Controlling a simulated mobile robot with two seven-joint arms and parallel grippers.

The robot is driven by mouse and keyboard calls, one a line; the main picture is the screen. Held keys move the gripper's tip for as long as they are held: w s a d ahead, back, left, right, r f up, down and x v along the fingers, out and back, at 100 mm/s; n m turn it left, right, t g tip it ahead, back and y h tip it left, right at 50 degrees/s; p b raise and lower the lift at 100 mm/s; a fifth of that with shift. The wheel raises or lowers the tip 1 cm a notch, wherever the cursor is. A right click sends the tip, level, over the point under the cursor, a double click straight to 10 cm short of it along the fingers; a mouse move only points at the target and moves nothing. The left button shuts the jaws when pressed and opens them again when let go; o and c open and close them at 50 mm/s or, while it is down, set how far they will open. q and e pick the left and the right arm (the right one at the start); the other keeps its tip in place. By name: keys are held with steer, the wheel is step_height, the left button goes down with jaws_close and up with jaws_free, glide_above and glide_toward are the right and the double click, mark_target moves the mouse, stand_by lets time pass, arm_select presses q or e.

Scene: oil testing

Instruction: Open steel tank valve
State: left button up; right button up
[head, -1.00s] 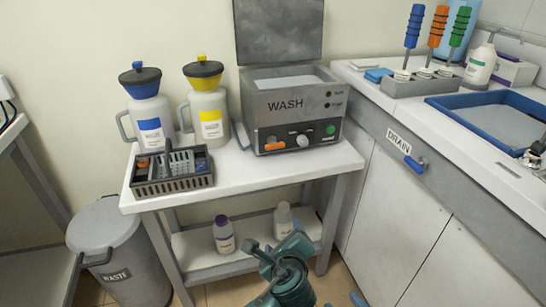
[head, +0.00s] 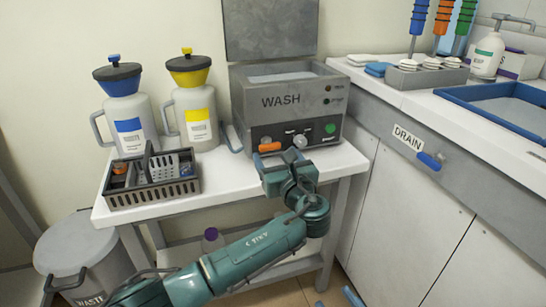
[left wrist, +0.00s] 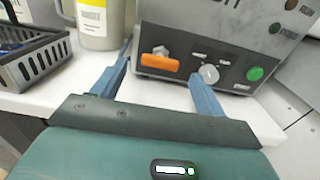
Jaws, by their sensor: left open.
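The grey steel tank (head: 290,108), marked WASH, stands on the white bench with its lid up. Its orange valve handle (head: 269,147) lies level at the lower left of the front; it also shows in the left wrist view (left wrist: 160,63). My left gripper (head: 281,161) is just in front of the tank's lower face. In the left wrist view its blue fingers (left wrist: 162,78) are apart and empty, with the orange handle showing between them; contact cannot be made out. Blue tips, apparently of my right gripper (head: 336,300), show at the bottom edge of the head view.
A grey knob (left wrist: 209,73) and green button (left wrist: 255,73) sit right of the handle. A dark basket (head: 150,190) and two jugs with blue (head: 128,125) and yellow (head: 195,117) labels stand left. The DRAIN cabinet (head: 400,220) is at right, the waste bin (head: 80,265) at lower left.

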mark_target(271, 148)
arm_select(q)
steer(key=shift+b+x, duration=0.3)
steer(key=shift+x, duration=1.35)
arm_select(e)
steer(key=shift+a+n+y, duration=0.2)
steer(key=shift+n+y, duration=0.1)
steer(key=shift+y, duration=0.2)
arm_select(q)
steer(key=c, duration=1)
